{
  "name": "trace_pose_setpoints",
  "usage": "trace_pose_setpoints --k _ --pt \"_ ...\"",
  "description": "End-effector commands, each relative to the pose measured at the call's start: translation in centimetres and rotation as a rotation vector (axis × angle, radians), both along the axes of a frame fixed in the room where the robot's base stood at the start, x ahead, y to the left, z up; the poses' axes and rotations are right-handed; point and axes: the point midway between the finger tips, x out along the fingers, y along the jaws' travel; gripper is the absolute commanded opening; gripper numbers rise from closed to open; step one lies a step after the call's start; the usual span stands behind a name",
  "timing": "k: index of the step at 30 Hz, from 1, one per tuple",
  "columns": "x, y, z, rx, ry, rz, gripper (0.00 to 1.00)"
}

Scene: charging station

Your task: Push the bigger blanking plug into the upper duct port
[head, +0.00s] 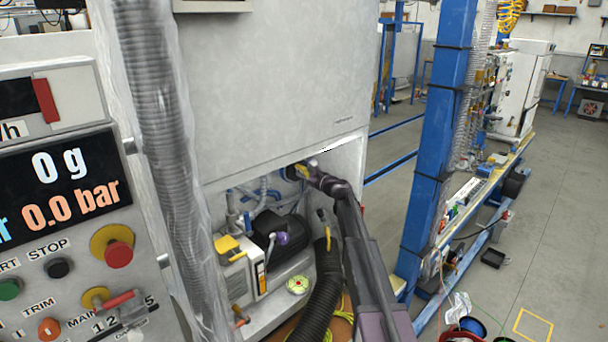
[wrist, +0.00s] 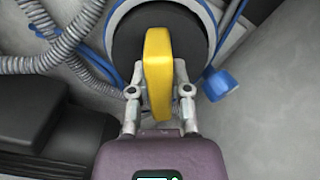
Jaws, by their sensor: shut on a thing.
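The blanking plug in my grip is a dark round disc (wrist: 128,42) with a flat yellow handle (wrist: 157,70). My gripper (wrist: 160,100) is shut on the yellow handle, one finger on each side. Behind the disc is the duct port, a pale ring with a blue outer band (wrist: 207,22). The disc lines up with the ring, but I cannot tell how deep it sits. In the head view my gripper (head: 312,175) is at the upper right of the cabinet opening, with the yellow handle (head: 301,170) small at its tip. The port there is mostly hidden.
A corrugated grey hose (wrist: 60,63) and blue tubing lie left of the port. A pale wall (wrist: 285,75) stands close on the right. In the head view, a black ribbed hose (head: 322,290) and a pump-like unit (head: 240,272) fill the lower opening.

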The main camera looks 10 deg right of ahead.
Motion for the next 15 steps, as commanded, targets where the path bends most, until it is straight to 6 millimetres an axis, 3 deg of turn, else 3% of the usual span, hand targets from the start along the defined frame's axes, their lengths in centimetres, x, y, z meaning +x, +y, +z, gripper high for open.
trace_pose_setpoints --k 15 --pt "0.79 0.51 0.01 0.000 0.000 -0.001 0.00"
